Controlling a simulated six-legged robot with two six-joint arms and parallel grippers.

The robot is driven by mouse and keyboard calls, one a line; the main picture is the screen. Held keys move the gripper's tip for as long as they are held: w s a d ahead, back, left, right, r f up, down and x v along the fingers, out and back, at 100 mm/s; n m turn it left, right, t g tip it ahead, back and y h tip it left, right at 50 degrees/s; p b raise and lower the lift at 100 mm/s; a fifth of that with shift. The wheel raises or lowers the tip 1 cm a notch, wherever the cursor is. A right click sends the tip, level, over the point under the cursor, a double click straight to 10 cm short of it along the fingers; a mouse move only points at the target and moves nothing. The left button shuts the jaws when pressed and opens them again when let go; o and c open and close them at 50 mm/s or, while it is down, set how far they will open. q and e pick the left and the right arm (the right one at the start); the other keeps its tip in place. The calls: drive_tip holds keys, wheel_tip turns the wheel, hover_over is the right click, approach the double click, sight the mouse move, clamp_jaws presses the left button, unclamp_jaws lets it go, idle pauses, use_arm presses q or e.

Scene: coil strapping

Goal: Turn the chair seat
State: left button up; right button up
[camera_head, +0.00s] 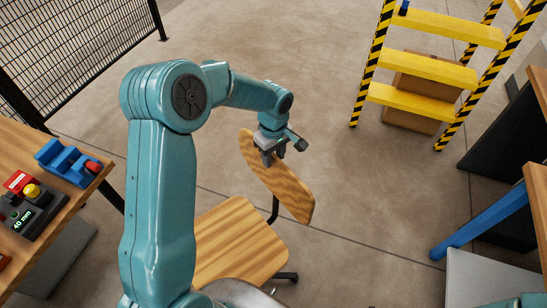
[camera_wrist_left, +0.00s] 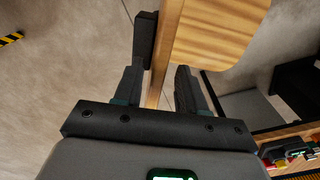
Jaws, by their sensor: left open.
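The chair has a tan wooden seat (camera_head: 240,240) and a tilted wooden backrest (camera_head: 285,188), both in the head view. My left gripper (camera_head: 274,156) is at the upper edge of the backrest. In the left wrist view the open left gripper (camera_wrist_left: 160,75) has one finger on each side of the backrest's narrow edge (camera_wrist_left: 162,78). Gaps show beside the fingers, though contact is hard to tell. The wooden seat (camera_wrist_left: 215,35) lies beyond, to the right. My left arm hides part of the seat in the head view. My right gripper is out of view.
A wooden bench (camera_head: 85,165) on the left carries a blue fixture (camera_head: 65,160) and a control box (camera_head: 30,212). Yellow steps (camera_head: 430,72) with a cardboard box (camera_head: 412,118) stand at the back right. A blue-legged bench (camera_head: 485,222) is on the right. The middle floor is clear.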

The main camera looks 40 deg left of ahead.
use_arm(q)
drive_tip(key=shift+w+a+f, duration=0.1)
drive_tip(key=shift+w+f, duration=0.1)
drive_tip(key=shift+f, duration=1.3)
drive_tip(key=shift+s, duration=0.1)
drive_tip(key=shift+r, duration=0.1)
clamp_jaws()
